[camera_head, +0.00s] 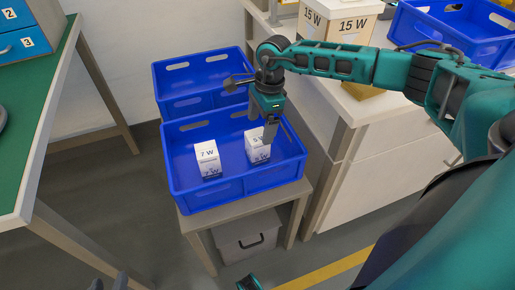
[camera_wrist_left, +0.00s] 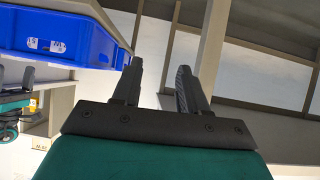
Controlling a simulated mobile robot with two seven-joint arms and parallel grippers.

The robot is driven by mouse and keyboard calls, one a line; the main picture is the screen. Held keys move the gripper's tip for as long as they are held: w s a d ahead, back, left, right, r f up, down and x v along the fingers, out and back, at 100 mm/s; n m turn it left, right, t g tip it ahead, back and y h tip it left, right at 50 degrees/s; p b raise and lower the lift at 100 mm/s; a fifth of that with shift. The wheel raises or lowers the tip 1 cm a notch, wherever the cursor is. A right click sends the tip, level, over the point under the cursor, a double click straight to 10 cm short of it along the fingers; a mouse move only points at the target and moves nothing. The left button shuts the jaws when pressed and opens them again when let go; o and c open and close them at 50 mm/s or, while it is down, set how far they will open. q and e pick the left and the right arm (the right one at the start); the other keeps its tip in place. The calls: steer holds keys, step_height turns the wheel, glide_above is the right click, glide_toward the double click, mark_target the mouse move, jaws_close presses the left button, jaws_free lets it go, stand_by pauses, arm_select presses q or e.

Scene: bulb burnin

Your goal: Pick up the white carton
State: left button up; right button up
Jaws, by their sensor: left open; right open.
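Two white cartons stand in the near blue crate (camera_head: 183,187). The left carton (camera_head: 207,157) is marked 7 W. The right carton (camera_head: 257,153) has a label partly hidden by a finger, so I cannot read it surely. My right gripper (camera_head: 261,125) is open, pointing down over the right carton. One finger overlaps that carton's right side; I cannot tell whether it touches.
A second blue crate (camera_head: 178,103) stands behind the near one. The near crate rests on a small stand (camera_head: 201,222) with a grey bin (camera_head: 246,240) below. A green-topped bench (camera_head: 35,110) is at left. At right, a counter (camera_head: 350,166) holds 15 W boxes (camera_head: 353,27) and another blue crate (camera_head: 455,35).

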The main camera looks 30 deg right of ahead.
mark_target(257, 135)
steer(key=shift+a+f+b, duration=0.15)
steer(key=shift+f+b, duration=0.05)
steer(key=shift+f, duration=0.55)
steer(key=shift+a+f+b, duration=0.1)
steer(key=shift+f+b, duration=0.05)
steer(key=shift+f, duration=0.55)
steer(key=f, duration=0.2)
steer(key=f+b, duration=0.1)
steer(key=f, duration=0.1)
steer(key=shift+w+a, duration=0.2)
steer(key=shift+a, duration=0.15)
steer(key=shift+c, duration=1.4)
steer(key=shift+r, duration=0.1)
steer(key=c, duration=0.8)
